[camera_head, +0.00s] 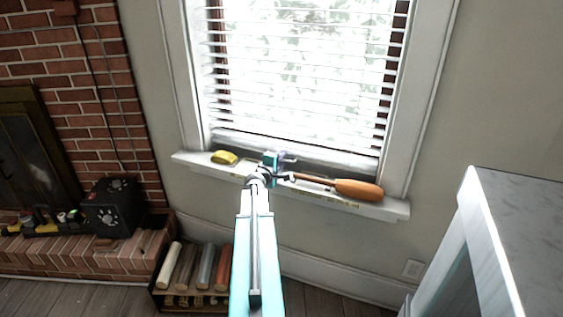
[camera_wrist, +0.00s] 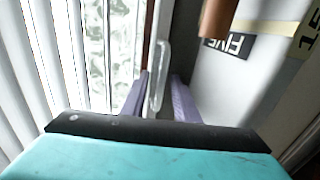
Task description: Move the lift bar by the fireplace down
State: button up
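The lift bar (camera_wrist: 161,76) looks like a slim white handle on the pale bottom rail of the window, seen in the wrist view. My gripper (camera_wrist: 160,82) has its two purple fingers spread, one on each side of the bar, with visible gaps. How deep the bar sits between them is hard to tell. In the head view my gripper (camera_head: 287,167) is at the window's lower edge, just above the sill, and the bar cannot be made out there. The window (camera_head: 300,70) is largely covered by white slatted blinds.
On the sill (camera_head: 385,211) lie an orange-handled tool (camera_head: 358,190), right of my gripper, and a yellow object (camera_head: 224,157) to the left. The brick fireplace (camera_head: 105,75) is at left. A rack of rolls (camera_head: 205,268) stands below; a marble-topped cabinet (camera_head: 525,215) is at right.

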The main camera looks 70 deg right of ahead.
jog(key=shift+a, duration=0.15)
jog(key=p+v, duration=0.1)
jog(key=v, duration=1)
jog(key=shift+r+p, duration=0.2)
jog(key=shift+p, duration=0.2)
jog(key=p+v, duration=0.2)
jog(key=p, duration=0.5)
jog(key=shift+a, duration=0.2)
jog(key=shift+f+p, duration=0.15)
jog(key=shift+p, duration=0.15)
jog(key=shift+c, duration=0.4)
